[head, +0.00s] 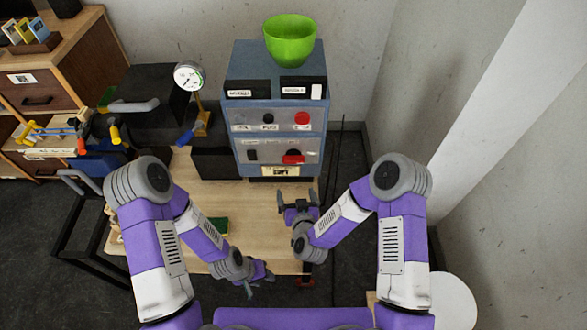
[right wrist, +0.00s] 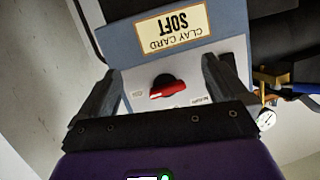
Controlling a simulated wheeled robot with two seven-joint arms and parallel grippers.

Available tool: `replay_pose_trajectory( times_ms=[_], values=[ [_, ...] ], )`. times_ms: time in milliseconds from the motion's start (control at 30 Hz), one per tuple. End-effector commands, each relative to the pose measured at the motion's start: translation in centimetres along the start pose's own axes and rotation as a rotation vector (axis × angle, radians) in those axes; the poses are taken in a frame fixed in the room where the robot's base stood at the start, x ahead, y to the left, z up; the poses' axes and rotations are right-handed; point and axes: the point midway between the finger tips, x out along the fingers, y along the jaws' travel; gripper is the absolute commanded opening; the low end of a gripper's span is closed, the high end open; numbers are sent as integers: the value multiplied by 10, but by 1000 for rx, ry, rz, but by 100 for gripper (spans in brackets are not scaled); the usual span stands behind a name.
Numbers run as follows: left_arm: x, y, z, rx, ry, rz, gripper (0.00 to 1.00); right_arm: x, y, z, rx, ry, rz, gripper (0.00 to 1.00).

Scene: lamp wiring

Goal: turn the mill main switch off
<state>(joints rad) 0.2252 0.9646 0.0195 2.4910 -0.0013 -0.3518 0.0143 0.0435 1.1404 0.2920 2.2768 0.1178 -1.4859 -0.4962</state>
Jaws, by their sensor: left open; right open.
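A blue-grey control cabinet (head: 273,110) stands at the back of the wooden table. A rotary switch with a red handle (head: 293,157) sits on its lower panel; its label is too small to read. In the right wrist view the red handle (right wrist: 167,88) lies nearly level, slightly tilted, on a pale panel, seen upside down between my fingers. My right gripper (head: 298,198) is open and empty, in front of the cabinet, apart from the switch; its fingers also show in the right wrist view (right wrist: 157,78).
A red button (head: 302,118) is on the upper panel. A card reading "CLAY CARD SOFT" (right wrist: 172,32) is below the switch. A green bowl (head: 290,40) stands on top. A dial gauge (head: 188,76) stands left of the cabinet.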

Motion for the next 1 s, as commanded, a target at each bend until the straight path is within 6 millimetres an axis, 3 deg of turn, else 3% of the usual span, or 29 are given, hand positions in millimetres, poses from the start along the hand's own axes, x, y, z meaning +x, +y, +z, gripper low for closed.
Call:
replay_pose_trajectory(
  times_ms=[133, 300, 467, 800, 1000],
  values=[
    [15, -5, -1, 0, 1, 0, 43, 5, -10, -30, -59, 210, 86, 100],
    [19, -7, -1, 1, 1, 0, 43, 1, -12, -50, -88, 317, 148, 100],
    [20, -7, -1, 1, 1, 0, 43, 14, -9, -58, -92, 336, 164, 100],
    [25, -9, -1, 1, 1, 0, 43, 61, -2, -74, -92, 333, 161, 100],
    [26, -9, -1, 1, 1, 0, 43, 70, -1, -78, -92, 331, 158, 100]
  ],
)
